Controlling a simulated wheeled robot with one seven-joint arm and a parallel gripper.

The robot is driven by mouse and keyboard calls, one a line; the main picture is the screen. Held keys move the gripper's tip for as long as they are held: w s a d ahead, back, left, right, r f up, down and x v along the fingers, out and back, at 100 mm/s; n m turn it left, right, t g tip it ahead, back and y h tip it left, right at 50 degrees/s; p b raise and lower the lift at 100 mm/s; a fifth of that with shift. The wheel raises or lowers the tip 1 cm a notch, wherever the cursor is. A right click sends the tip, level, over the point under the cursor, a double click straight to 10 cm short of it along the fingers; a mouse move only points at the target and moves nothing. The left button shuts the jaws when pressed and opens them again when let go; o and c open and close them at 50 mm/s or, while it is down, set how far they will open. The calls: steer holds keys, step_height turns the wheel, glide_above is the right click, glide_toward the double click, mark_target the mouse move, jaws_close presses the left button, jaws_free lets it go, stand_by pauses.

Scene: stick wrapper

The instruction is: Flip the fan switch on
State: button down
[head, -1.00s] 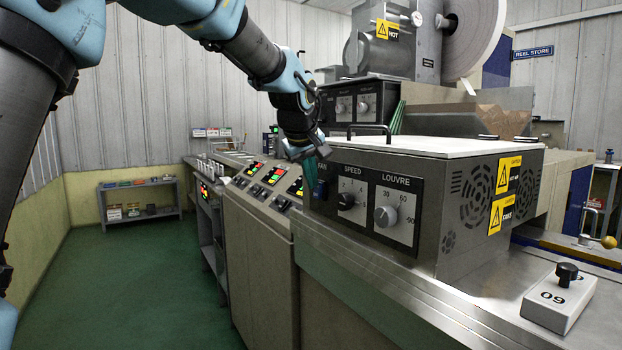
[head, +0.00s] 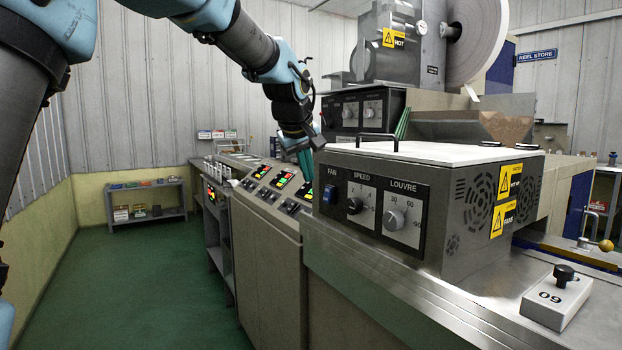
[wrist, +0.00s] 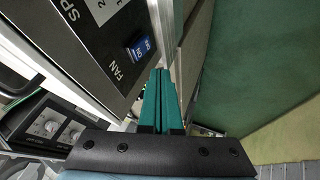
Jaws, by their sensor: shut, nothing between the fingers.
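The blue fan switch (head: 330,194) is a rocker under the word FAN, at the left end of the black control panel (head: 376,209). In the wrist view the switch (wrist: 139,47) sits just above and left of the fingertips. My gripper (head: 307,172) has teal fingers pressed together with nothing between them. It points down beside the left edge of the grey box, up and left of the switch. In the wrist view the gripper (wrist: 161,72) appears apart from the switch. Which side of the rocker is pressed in is too small to tell.
The speed knob (head: 354,205) and louvre knob (head: 395,219) are right of the switch. A black handle (head: 363,138) stands on the box's lid. A lower console (head: 268,190) with lit displays stands behind my gripper. The green floor (head: 150,270) at left is clear.

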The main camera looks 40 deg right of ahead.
steer(key=s+a+r, duration=0.1)
steer(key=s+r, duration=0.2)
steer(key=r, duration=0.4)
steer(key=shift+s+a+b, duration=0.15)
steer(key=shift+a+b, duration=0.1)
steer(key=shift+b, duration=0.1)
steer(key=shift+r, duration=0.1)
